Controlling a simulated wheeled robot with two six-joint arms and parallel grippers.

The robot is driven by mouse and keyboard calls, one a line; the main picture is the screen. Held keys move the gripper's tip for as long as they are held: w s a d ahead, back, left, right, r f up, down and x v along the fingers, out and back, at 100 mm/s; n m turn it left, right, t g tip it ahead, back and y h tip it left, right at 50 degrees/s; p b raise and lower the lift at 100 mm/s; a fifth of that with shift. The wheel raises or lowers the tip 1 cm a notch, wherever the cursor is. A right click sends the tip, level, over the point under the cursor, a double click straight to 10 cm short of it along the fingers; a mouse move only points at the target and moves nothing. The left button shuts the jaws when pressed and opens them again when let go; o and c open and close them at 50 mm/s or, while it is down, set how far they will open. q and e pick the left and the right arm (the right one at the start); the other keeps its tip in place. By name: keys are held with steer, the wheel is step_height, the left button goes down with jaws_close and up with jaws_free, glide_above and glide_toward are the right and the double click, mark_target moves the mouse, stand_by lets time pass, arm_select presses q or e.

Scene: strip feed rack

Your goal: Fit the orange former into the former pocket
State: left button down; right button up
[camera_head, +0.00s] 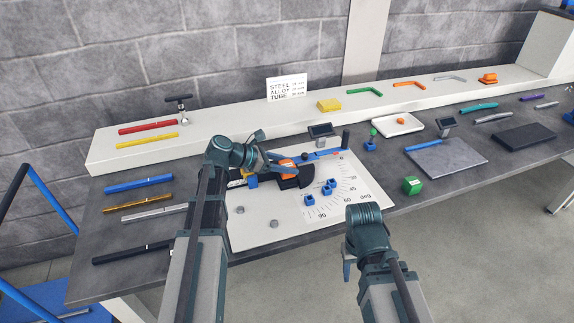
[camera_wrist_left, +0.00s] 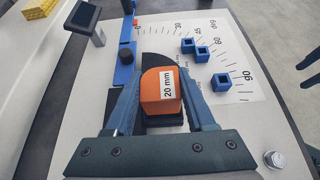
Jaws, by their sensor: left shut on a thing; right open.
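The orange former (camera_head: 286,164) carries a white "20 mm" label in the left wrist view (camera_wrist_left: 158,92). My left gripper (camera_wrist_left: 162,84) is shut on it, one finger on each side; it also shows in the head view (camera_head: 280,163). The former is over the black part of the bending fixture (camera_head: 292,182), whose dark round edge shows beyond it in the wrist view (camera_wrist_left: 152,62). The former pocket is hidden by the former and gripper, and I cannot tell whether the former touches it. My right gripper (camera_head: 347,268) is open and empty, in front of the table.
A small screen (camera_head: 321,130) stands behind. A green cube (camera_head: 411,185) sits at the right. Coloured tubes (camera_head: 140,184) lie at the left.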

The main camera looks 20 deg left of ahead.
arm_select(q)
steer(key=shift+f+b, duration=1.15)
steer(key=shift+c, duration=0.8)
jaws_free()
steer(key=shift+r, duration=0.15)
steer(key=p+v, duration=0.6)
steer(key=v, duration=0.7)
steer(key=shift+s+a+p, duration=0.25)
steer(key=shift+a+p, duration=0.05)
steer(key=shift+p, duration=0.1)
steer(key=shift+r, duration=0.15)
